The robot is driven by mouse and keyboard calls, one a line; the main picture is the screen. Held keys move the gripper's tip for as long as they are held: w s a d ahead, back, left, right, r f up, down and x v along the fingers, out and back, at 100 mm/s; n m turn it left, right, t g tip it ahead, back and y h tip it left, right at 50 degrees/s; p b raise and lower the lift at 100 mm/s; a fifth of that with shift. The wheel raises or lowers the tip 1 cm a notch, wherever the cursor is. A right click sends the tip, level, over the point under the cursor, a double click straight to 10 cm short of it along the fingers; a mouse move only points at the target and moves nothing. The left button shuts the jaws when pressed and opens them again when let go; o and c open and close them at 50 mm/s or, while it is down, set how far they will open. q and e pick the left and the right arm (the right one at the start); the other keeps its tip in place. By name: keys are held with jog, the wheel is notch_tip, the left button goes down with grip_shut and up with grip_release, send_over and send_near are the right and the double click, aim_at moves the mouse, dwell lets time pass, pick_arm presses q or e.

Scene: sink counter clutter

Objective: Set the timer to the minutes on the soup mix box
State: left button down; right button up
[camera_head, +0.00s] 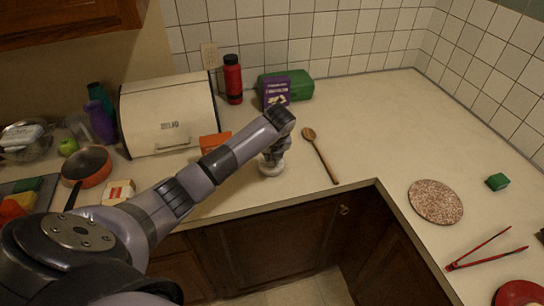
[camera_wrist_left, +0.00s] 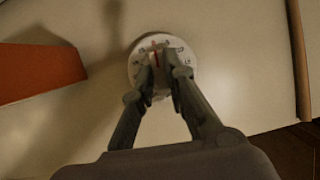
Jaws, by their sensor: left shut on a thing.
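The timer (camera_head: 272,171) is a small round white dial on the counter near its front edge. In the left wrist view the timer (camera_wrist_left: 135,68) shows marks around its rim and a red pointer at its middle. My left gripper (camera_head: 271,160) points down onto it; in the wrist view its fingertips (camera_wrist_left: 160,66) are shut on the timer's knob and hide part of the face. The numbers are too small to read. A purple box (camera_head: 277,92) with pale print stands at the back; I cannot tell whether it is the soup mix box, and its print is unreadable.
An orange box (camera_head: 214,142) stands left of the timer; a wooden spoon (camera_head: 322,157) lies to its right. A bread bin (camera_head: 167,114), red bottle (camera_head: 233,80) and green container (camera_head: 299,91) stand behind. The right counter has free room around a speckled round board (camera_head: 436,202).

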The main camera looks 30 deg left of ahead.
pick_arm(q)
jog(key=shift+s+a+f+m+b, duration=0.1)
jog(key=shift+f+m+b, duration=0.25)
jog(key=shift+m+b, duration=0.3)
jog(key=m+h+b, duration=0.1)
jog(key=m+b, duration=0.1)
jog(key=m+h+b, duration=0.1)
jog(key=m+b, duration=0.2)
jog(key=m+t+h+b, duration=0.1)
jog(key=m+b, duration=0.1)
jog(key=m, duration=0.1)
jog(key=shift+s+a+b, duration=0.1)
jog(key=shift+a+b, duration=0.2)
jog(key=shift+b, duration=0.05)
jog(key=m+h+b, duration=0.1)
jog(key=m+b, duration=0.1)
jog(key=m, duration=0.1)
jog(key=shift+a+m+h+b, duration=0.1)
jog(key=shift+m+h+b, duration=0.2)
jog(key=shift+m+h, duration=0.1)
jog(key=shift+r+m+g+h+b, duration=0.1)
jog(key=shift+m+g+h+b, duration=0.25)
jog(key=shift+m, duration=0.65)
jog(key=shift+r+m+g+h+b, duration=0.1)
jog(key=shift+m+h+b, duration=0.15)
jog(key=shift+m+b, duration=0.5)
jog(key=shift+m, duration=0.3)
jog(key=c, duration=1.6)
grip_release()
jog(key=shift+w, duration=0.2)
